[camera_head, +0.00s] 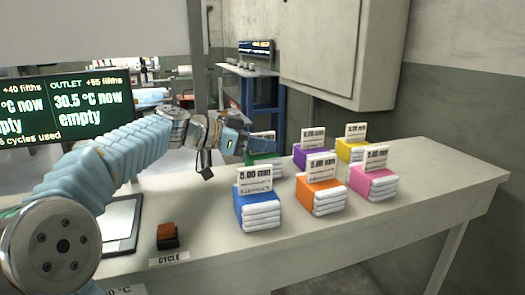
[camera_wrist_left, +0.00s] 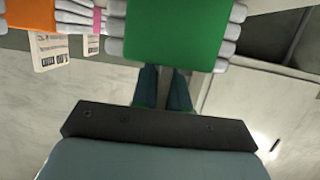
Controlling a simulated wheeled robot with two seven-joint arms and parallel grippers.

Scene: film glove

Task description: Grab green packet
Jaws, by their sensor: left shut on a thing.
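The green packet (camera_head: 264,159) is in the back row on the table, partly hidden behind the blue packet's label card. In the left wrist view the green packet (camera_wrist_left: 172,30) fills the top middle, with its white folded layers showing at both sides. My left gripper (camera_head: 238,143) reaches it from the left. Its two dark fingers (camera_wrist_left: 163,88) meet the packet's near edge and are shut on it. I cannot tell whether the packet is clear of the table. My right gripper is not in view.
Blue (camera_head: 256,208), orange (camera_head: 318,195), pink (camera_head: 372,181), purple (camera_head: 312,156) and yellow (camera_head: 351,150) packets stand close by with label cards. A red-brown button (camera_head: 167,234) and a dark-framed tablet (camera_head: 122,222) lie at left. The table's right end (camera_head: 455,172) is clear.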

